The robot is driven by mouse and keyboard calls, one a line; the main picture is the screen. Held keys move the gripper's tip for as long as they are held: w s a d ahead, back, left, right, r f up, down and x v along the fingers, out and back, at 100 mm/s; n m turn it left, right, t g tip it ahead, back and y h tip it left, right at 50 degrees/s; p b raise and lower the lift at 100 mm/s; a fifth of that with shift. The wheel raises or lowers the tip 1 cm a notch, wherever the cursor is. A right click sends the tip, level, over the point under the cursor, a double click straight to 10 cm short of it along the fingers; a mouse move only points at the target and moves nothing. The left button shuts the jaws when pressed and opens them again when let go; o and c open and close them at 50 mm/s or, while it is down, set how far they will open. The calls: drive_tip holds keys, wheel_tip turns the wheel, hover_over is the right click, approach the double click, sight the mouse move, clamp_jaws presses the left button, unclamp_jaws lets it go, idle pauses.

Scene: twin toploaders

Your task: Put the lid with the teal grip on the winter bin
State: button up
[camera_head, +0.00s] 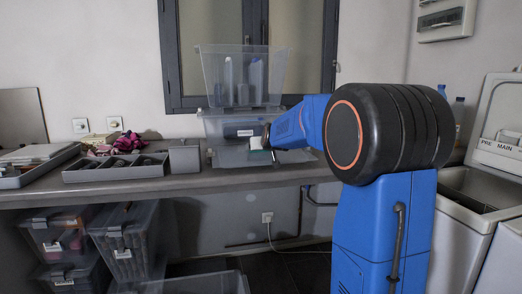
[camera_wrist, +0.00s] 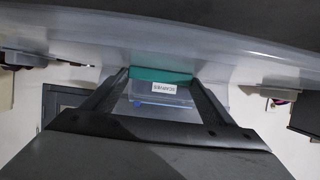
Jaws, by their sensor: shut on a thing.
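My gripper (camera_head: 268,142) is in front of the lower bin on the counter. In the wrist view, my gripper (camera_wrist: 160,76) has both fingers against the ends of a teal grip (camera_wrist: 160,74) and is shut on it. The grip belongs to a clear lid (camera_wrist: 230,50), which spans the top of that view. In the head view, the lid (camera_head: 295,157) shows as a pale sheet low over the counter. A clear bin with a white label (camera_head: 218,127) stands at the back. Its label is too small to read, so I cannot tell whether it is the winter bin.
Another clear bin (camera_head: 214,75) with bluish contents stands on the labelled one. Grey trays (camera_head: 85,176) and pink cloth lie on the counter (camera_head: 130,187) at left. More clear bins (camera_head: 125,240) are below. An open toploader (camera_head: 470,225) stands at right.

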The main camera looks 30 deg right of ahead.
drive_tip(key=shift+f, duration=0.2)
drive_tip(key=shift+f, duration=0.45)
drive_tip(key=shift+s+f, duration=0.1)
drive_tip(key=shift+f, duration=0.25)
drive_tip(key=shift+c, duration=1.3)
drive_tip(key=o, duration=1.5)
drive_tip(key=shift+f, duration=0.15)
drive_tip(key=shift+r, duration=0.6)
wheel_tip(320, 180, up, 5)
hover_over(267, 161)
drive_tip(key=shift+s+r, duration=0.1)
drive_tip(key=shift+s, duration=0.1)
